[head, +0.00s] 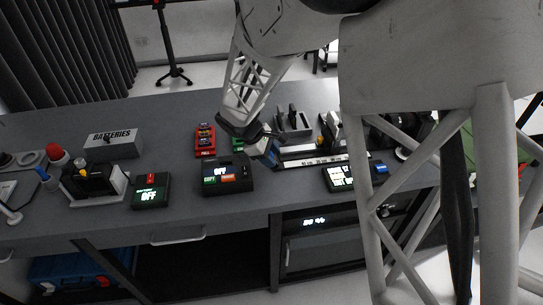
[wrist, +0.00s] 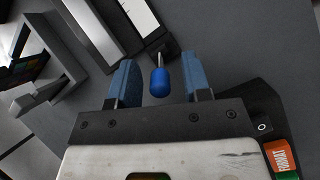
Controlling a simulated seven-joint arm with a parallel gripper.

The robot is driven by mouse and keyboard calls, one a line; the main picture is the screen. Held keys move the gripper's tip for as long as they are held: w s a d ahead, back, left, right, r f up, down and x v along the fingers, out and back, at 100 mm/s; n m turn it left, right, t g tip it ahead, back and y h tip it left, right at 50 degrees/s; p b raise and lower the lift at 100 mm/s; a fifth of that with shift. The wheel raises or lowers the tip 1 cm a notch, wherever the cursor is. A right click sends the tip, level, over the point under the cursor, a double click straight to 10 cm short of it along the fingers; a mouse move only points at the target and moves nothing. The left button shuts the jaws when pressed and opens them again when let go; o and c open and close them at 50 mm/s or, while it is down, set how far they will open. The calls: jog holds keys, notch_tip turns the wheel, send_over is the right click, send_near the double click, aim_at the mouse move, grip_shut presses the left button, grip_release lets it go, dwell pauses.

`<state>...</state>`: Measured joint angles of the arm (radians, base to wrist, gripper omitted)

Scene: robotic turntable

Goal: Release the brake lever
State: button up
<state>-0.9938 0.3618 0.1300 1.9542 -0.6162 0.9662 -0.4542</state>
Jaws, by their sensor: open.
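A lever with a rounded blue knob (wrist: 159,83) on a thin metal stem shows in the wrist view, which I take for the brake lever. My gripper (wrist: 163,72) is open, with one blue finger on each side of the knob in the picture. Gaps show between the knob and both fingers, so I see no contact. I cannot tell how deep the knob sits between them. In the head view my gripper (head: 272,155) is low over the middle of the bench, and I cannot make out the lever there.
A lit display box (head: 340,177) is at the right. A BATTERIES box (head: 112,145) stands at the left. Bare dark bench (head: 70,118) lies behind it.

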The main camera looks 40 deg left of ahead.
jog(key=v, duration=0.7)
jog(key=shift+r, duration=0.1)
dwell(0.5)
jog(key=w+d+r+m+g, duration=0.1)
jog(key=w+d+r+m, duration=0.2)
jog(key=d, duration=0.5)
jog(key=w+d+r+m, duration=0.25)
jog(key=d+r, duration=0.25)
jog(key=d, duration=0.3)
jog(key=s+d+r+m+g+y, duration=0.1)
jog(key=d+r+m, duration=0.15)
jog(key=d, duration=0.65)
jog(key=d+r+m+y, duration=0.15)
jog(key=d+r, duration=0.25)
jog(key=d, duration=0.5)
jog(key=s+d+r+m+y, duration=0.1)
jog(key=s+d+m, duration=0.5)
jog(key=s+d, duration=0.4)
jog(key=s+d+m+y, duration=0.1)
jog(key=s+d+m, duration=0.5)
jog(key=d, duration=1)
jog(key=s, duration=0.3)
jog(key=shift+s+r+t, duration=0.4)
